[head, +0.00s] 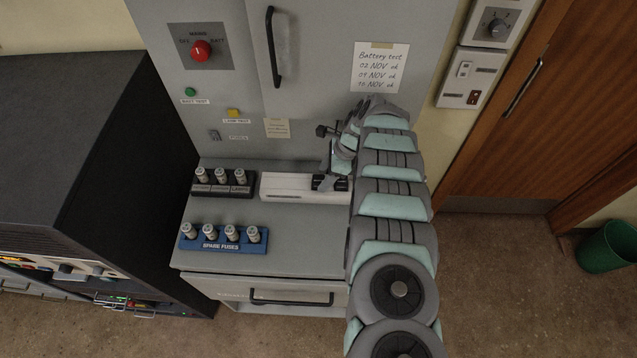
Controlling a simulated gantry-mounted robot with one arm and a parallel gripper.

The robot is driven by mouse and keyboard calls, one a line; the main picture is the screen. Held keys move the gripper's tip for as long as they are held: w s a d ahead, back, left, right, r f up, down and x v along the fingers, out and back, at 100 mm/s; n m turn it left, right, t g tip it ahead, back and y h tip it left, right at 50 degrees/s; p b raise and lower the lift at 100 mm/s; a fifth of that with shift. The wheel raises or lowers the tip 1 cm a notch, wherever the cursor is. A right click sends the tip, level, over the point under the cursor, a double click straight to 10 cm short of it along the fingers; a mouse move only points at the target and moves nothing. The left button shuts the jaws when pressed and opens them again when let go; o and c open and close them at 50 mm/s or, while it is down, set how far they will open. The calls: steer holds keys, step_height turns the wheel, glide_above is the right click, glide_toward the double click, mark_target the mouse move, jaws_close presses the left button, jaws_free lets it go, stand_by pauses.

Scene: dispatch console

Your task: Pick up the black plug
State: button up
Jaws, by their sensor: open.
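A black block (322,184), which looks like the black plug, sits at the right part of a white strip (285,185) on the console's shelf. My arm comes in from the lower right and bends down at the top. My gripper (333,172) is just above and touching or very near the black block; I cannot tell which. The gripper is open. Its fingertips are small and partly merge with the dark block. My arm hides the right end of the strip.
A black holder (224,191) with three fuses stands left of the strip. A blue spare-fuse rack (222,243) stands in front of it. The grey panel (232,20) with a red knob (200,51) rises behind. The shelf's front (300,260) is clear.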

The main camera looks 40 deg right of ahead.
steer(key=shift+x, duration=0.75)
jaws_close()
